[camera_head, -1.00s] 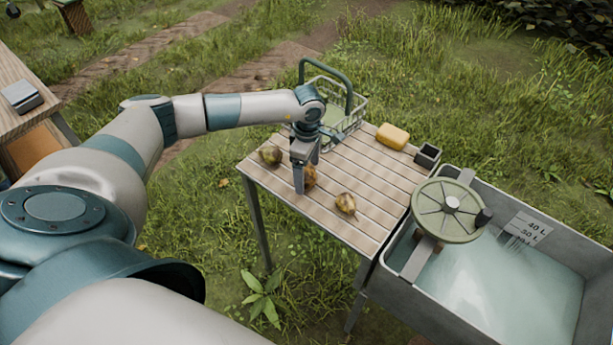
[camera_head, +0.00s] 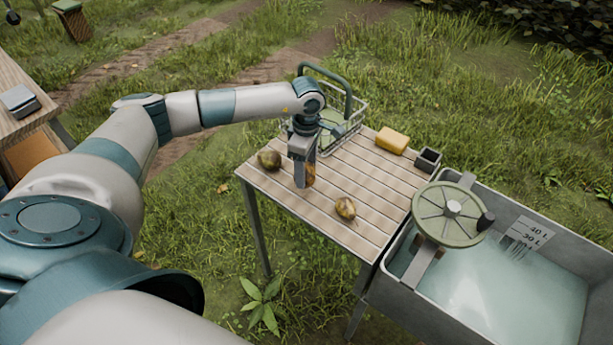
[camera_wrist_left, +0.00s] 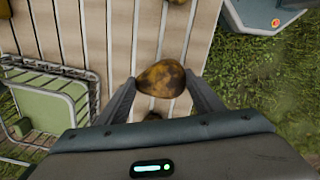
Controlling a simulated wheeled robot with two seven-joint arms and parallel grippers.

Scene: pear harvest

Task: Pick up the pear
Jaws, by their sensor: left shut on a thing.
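A brown-yellow mottled pear (camera_wrist_left: 161,79) lies between the two fingers of my left gripper (camera_wrist_left: 162,92) in the left wrist view. In the head view my left gripper (camera_head: 305,178) points down over the slatted table, and the same pear (camera_head: 311,176) shows partly behind a finger. The gripper is shut on this pear, low at the tabletop; I cannot tell whether the pear is clear of the slats. A second pear (camera_head: 345,208) lies to the right, and a darker greenish pear (camera_head: 269,159) lies to the left. My right gripper is not in view.
The slatted table (camera_head: 328,226) also holds a wire basket (camera_head: 356,116) with a green handle, a yellow block (camera_head: 392,140) and a small dark box (camera_head: 428,158). A metal water tub (camera_head: 560,215) with a round green wheel (camera_head: 450,212) stands at the right.

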